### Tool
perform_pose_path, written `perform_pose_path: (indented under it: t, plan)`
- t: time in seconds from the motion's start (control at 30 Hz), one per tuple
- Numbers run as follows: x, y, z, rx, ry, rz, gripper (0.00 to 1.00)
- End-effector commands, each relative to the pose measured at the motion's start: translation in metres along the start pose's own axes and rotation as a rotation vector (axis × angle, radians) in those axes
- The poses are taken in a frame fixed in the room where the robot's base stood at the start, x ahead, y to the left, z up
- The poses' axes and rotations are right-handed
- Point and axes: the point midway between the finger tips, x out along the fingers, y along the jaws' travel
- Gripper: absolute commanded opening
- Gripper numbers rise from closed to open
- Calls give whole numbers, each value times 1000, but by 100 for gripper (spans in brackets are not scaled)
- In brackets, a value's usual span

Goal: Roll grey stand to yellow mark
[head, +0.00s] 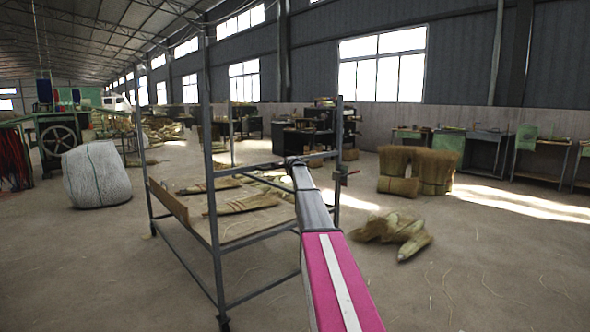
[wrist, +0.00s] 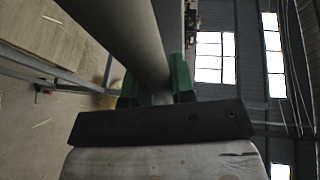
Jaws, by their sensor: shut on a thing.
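The grey stand (head: 213,190) is an upright metal frame of thin posts and rails, left of and behind my arm in the head view. Straw bundles (head: 243,204) lie on its low shelf. A caster shows under its near post. In the wrist view my gripper (wrist: 155,84) has its green-padded fingers on either side of a thick grey tube (wrist: 140,40), which I take for part of the stand. It is shut on it. In the head view my arm hides part of the stand's right side, and the fingers are not clear. I see no yellow mark in either view.
A straw pile (head: 392,232) lies on the floor right of the stand. Upright straw bundles (head: 416,170) stand farther back, with work tables (head: 487,140) along the wall. A big white sack (head: 97,175) and a green machine (head: 55,125) stand left. The right foreground floor is mostly clear.

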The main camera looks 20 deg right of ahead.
Motion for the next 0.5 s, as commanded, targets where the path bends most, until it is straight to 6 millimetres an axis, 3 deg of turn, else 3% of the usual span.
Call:
perform_pose_path:
  t: [0.2,0.5]
  plan:
    - [19,-5,8,1,1,-1,0]
    - [23,-5,10,1,2,-2,0]
